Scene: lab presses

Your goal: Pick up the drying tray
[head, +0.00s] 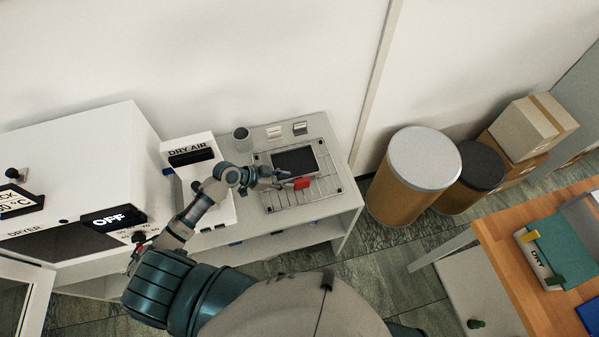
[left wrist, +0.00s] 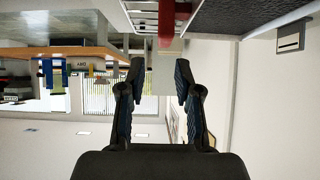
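The drying tray (head: 294,161) is a dark, flat, rectangular tray with a red handle (head: 302,183) at its front edge. It lies on a wire rack (head: 322,187) on the bench. In the left wrist view the dark tray (left wrist: 228,14) shows at the top right, with the red handle (left wrist: 166,20) beyond my fingertips. My left gripper (head: 279,178) is just left of the handle at the tray's front side. In the left wrist view its fingers (left wrist: 158,75) are spread apart, with no grip on the handle. My right gripper is not in view.
A dry-air unit (head: 183,150) and a large dryer (head: 80,160) stand left of the rack. A grey cup (head: 242,139) and small holders (head: 274,132) sit behind it. Drums (head: 415,180) stand on the floor to the right, and a wooden table (head: 510,260) is at lower right.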

